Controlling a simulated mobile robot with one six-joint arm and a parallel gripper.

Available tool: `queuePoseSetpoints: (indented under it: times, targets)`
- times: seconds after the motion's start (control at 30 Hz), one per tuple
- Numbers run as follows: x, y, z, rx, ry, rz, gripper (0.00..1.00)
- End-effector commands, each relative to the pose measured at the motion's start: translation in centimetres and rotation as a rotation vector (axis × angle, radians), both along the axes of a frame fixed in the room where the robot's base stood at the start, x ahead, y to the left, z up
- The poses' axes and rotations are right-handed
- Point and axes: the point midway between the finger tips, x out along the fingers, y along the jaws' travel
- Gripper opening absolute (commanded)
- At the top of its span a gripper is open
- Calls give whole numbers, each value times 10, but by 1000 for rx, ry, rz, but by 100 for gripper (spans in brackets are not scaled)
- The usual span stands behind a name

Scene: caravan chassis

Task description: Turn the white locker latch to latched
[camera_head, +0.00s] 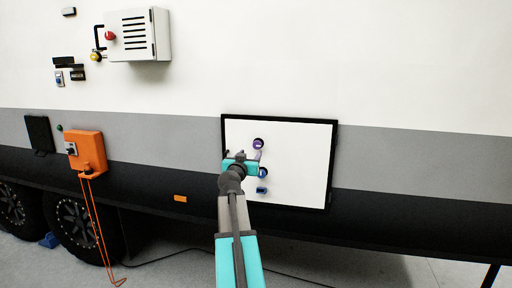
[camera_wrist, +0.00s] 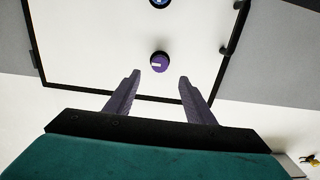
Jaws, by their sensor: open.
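The white locker door (camera_head: 301,160) has a black frame and sits low in the caravan side in the head view. A round purple latch knob (camera_head: 258,143) is on its upper left part, with a pale mark on its face. The knob also shows in the wrist view (camera_wrist: 160,62), just beyond and between my fingertips, with the mark pointing roughly left. My gripper (camera_head: 242,155) is open and empty in front of the door, just below and left of this knob. Its two fingers show apart in the wrist view (camera_wrist: 160,78). I cannot tell whether they touch the door.
Two blue round fittings sit below the purple knob: an upper one (camera_head: 263,173), partly hidden by my gripper, and a lower one (camera_head: 262,190). An orange box (camera_head: 86,151) with a hanging cable is at left. A white vented cabinet (camera_head: 139,35) juts out above.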

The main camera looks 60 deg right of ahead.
Motion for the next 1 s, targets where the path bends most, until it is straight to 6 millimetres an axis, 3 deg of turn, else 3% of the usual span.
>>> queuePoseSetpoints:
  times: [1.0]
  targets:
    - [32,-94,2,0,-1,-1,49]
